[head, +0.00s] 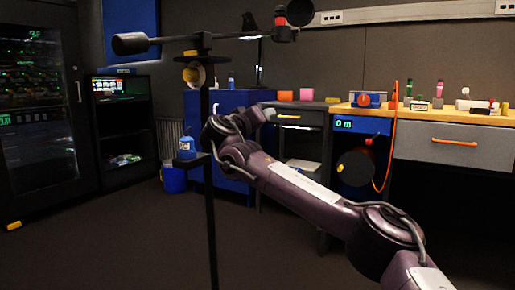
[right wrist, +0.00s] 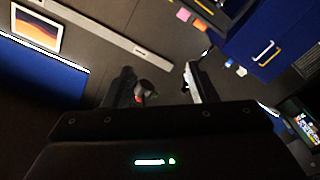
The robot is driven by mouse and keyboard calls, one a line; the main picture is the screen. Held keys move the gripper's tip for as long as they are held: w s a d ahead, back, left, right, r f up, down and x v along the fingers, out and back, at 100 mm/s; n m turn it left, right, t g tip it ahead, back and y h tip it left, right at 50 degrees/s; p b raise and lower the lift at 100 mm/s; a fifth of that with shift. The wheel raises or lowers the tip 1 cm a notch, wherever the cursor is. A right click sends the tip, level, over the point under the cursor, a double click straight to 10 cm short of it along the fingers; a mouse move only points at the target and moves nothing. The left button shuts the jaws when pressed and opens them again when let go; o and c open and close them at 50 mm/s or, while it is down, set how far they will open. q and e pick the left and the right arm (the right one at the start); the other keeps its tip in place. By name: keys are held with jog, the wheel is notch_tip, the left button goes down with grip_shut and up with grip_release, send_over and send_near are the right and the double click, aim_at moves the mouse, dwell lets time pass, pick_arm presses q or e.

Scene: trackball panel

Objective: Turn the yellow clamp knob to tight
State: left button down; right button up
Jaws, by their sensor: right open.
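A black stand (head: 210,185) with a dark crossbar (head: 165,41) on top stands left of centre in the head view. A round yellow knob (head: 192,74) sits just left of its pole, below the bar. A smaller yellow piece (head: 190,53) is right above it. My right arm comes in from the lower right, its wrist end close to the pole and below the knob. In the right wrist view my right gripper (right wrist: 158,82) is open, its fingers apart. A small dark object with red on it (right wrist: 145,92) shows by the left finger; contact cannot be told. My left gripper is not in view.
A workbench (head: 440,117) with a grey drawer and several small items stands at the right. A blue cabinet (head: 232,103) is behind the stand. A glass-fronted dark cabinet (head: 38,110) stands at the left. The floor in front is mostly clear.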

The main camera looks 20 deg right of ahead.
jog(key=w+f+n+t+y+p, duration=0.1)
jog(key=w+f+n+y+p, duration=0.1)
jog(key=f, duration=0.3)
jog(key=w+d+f+n+t+y+p, duration=0.1)
jog(key=w+f+n+y+p, duration=0.1)
jog(key=f, duration=0.4)
jog(key=shift+w+d+f+n+t+y+p, duration=0.2)
jog(key=shift+w+n+t+y+p, duration=0.3)
jog(key=shift+p, duration=0.75)
jog(key=shift+s, duration=0.15)
